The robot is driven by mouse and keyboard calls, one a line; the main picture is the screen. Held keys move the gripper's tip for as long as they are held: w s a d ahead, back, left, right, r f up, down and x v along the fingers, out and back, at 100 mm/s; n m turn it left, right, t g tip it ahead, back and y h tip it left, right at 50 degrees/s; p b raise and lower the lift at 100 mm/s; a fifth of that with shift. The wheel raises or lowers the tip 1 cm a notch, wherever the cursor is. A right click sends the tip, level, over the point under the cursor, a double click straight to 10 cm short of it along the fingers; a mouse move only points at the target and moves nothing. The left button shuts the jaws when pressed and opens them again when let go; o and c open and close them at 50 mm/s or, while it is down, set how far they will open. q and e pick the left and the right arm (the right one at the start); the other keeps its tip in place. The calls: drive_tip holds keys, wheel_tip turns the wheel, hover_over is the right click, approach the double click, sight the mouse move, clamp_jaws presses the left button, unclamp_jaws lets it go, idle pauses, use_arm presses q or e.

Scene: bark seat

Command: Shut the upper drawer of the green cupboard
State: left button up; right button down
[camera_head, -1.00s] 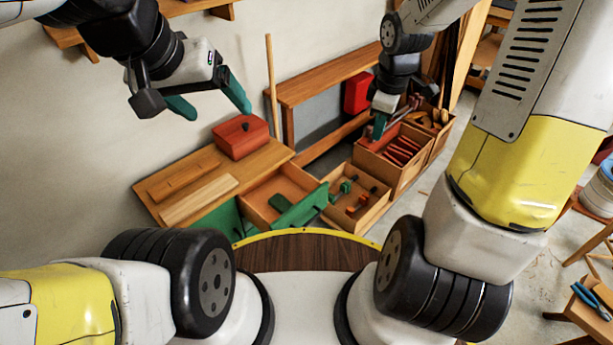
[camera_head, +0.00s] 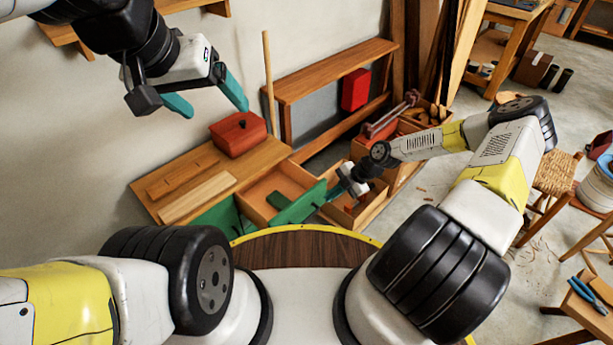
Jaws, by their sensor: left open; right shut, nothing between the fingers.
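The green cupboard (camera_head: 216,214) stands against the wall under a wooden top. Its upper drawer (camera_head: 286,180) is pulled out toward the right, showing its wooden inside and green front (camera_head: 304,204). A small green piece lies at the drawer's near side; I cannot tell if it is part of it. My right gripper (camera_head: 333,194) is shut and empty, low beside the outer face of the drawer front. I cannot tell whether it touches. My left gripper (camera_head: 212,104) is open and empty, high above the cupboard top.
A red box (camera_head: 238,134) and wooden boards (camera_head: 197,198) lie on the cupboard top (camera_head: 262,156). Open wooden crates (camera_head: 372,208) with tools stand just right of the drawer, close around my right arm. A wooden shelf frame (camera_head: 335,75) stands behind. Floor at right is partly free.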

approach(297, 209)
wheel_tip(297, 209, down, 4)
drive_tip(key=s, duration=0.3)
drive_tip(key=shift+w+a+r, duration=0.2)
drive_tip(key=shift+w+a, duration=0.75)
drive_tip(key=shift+w, duration=0.15)
drive_tip(key=shift+w+a, duration=0.5)
